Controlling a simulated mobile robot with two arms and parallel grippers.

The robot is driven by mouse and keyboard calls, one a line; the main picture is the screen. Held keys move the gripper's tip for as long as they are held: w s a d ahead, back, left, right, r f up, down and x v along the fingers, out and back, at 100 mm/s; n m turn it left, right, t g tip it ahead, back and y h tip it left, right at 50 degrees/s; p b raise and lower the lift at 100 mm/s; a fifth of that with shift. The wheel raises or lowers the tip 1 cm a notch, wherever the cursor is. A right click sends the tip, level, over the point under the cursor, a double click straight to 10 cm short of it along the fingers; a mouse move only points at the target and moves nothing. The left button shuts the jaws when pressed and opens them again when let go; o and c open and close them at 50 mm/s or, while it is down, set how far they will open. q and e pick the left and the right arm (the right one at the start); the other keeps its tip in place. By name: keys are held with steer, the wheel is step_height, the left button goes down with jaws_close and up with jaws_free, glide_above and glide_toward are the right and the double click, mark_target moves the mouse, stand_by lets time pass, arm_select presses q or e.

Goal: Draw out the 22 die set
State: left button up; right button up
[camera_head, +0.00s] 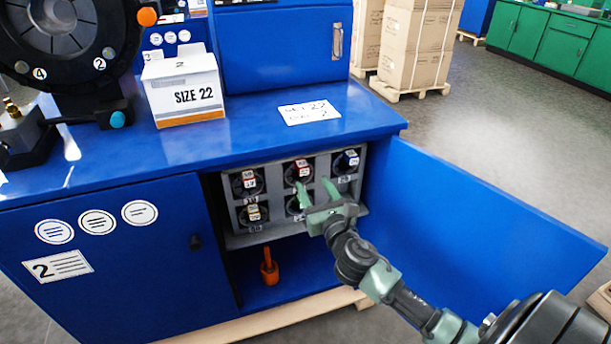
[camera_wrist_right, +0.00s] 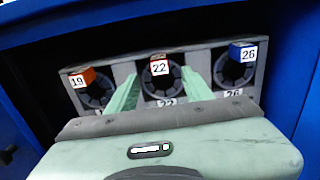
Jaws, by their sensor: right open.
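The 22 die set (camera_head: 300,170) sits in the middle slot of the top row of a grey rack (camera_head: 239,241) inside the open cabinet. Its red-topped tag reading 22 shows in the right wrist view (camera_wrist_right: 159,67), above a dark round die. My right gripper (camera_head: 313,183) is open and empty in front of the rack. In the right wrist view its green fingers (camera_wrist_right: 159,74) stand to the left and right of the 22 die set. I cannot tell whether they reach past its front. My left gripper is not in view.
The 19 die set (camera_wrist_right: 88,90) and the 26 die set (camera_wrist_right: 235,68) flank it closely. The blue cabinet door (camera_head: 470,225) stands open on the right. An orange-handled tool (camera_head: 269,268) stands below the rack. A SIZE 22 box (camera_head: 186,92) is on the bench top.

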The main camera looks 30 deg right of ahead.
mark_target(304, 170)
steer(key=x, duration=0.3)
steer(key=shift+w, duration=0.2)
steer(key=x, duration=0.2)
steer(key=shift+w+d, duration=0.15)
steer(key=shift+w, duration=0.25)
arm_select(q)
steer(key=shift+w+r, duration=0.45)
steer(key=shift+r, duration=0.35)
arm_select(e)
steer(key=shift+x, duration=0.85)
jaws_close()
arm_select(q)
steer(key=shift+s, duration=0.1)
arm_select(e)
steer(key=shift+r, duration=0.3)
steer(key=shift+f, duration=0.1)
